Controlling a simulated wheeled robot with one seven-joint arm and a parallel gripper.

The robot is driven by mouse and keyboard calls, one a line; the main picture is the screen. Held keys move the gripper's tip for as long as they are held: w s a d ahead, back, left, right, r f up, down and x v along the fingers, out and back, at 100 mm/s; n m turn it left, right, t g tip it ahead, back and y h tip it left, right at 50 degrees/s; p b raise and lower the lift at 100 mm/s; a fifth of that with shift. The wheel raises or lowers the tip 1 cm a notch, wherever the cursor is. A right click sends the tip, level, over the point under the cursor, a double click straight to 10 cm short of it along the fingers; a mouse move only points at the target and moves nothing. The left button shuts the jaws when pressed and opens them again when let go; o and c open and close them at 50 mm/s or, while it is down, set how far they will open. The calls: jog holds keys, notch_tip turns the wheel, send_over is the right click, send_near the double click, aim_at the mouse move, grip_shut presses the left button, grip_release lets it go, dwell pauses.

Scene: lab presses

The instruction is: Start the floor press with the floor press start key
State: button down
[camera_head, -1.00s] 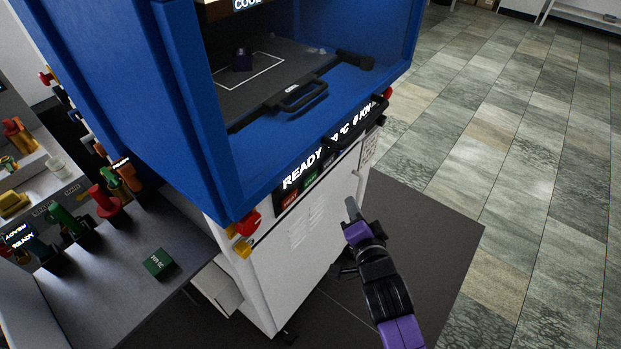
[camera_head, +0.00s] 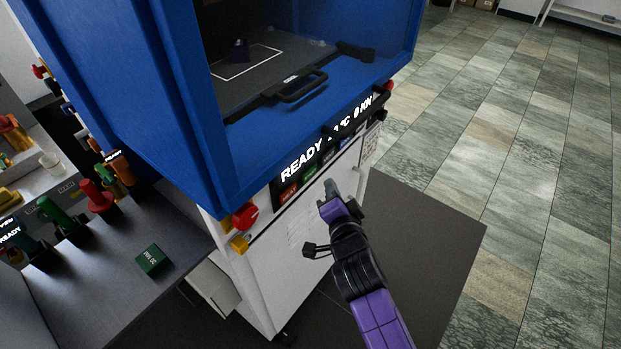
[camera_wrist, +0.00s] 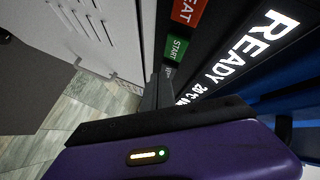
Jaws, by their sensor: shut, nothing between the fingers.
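The floor press (camera_head: 175,90) has a blue frame over a white cabinet. Its sloping front panel shows READY (camera_head: 303,163) with temperature and force readouts. The green start key (camera_head: 309,172) sits below that text, beside a red key (camera_head: 288,192). In the wrist view the green key (camera_wrist: 176,48) reads START, next to the red key (camera_wrist: 188,11). My gripper (camera_head: 327,187) is shut and empty, in front of the panel just right of and below the green key in the head view. In the wrist view its fingertips (camera_wrist: 157,78) are close below START; contact cannot be told.
A red knob (camera_head: 244,216) and a yellow part (camera_head: 239,243) stick out at the panel's left end. A drawer handle (camera_head: 302,88) juts out above the panel. A side bench (camera_head: 100,280) carries a green block (camera_head: 151,259). Floor to the right is clear.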

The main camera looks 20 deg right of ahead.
aim_at(309, 174)
jog(key=shift+w+a+b, duration=0.8)
jog(key=shift+w+b, duration=0.1)
jog(key=shift+w, duration=0.2)
jog(key=shift+w+a+f+b, duration=0.1)
jog(key=shift+w+a+b, duration=0.1)
jog(key=shift+b, duration=0.25)
dwell(1.0)
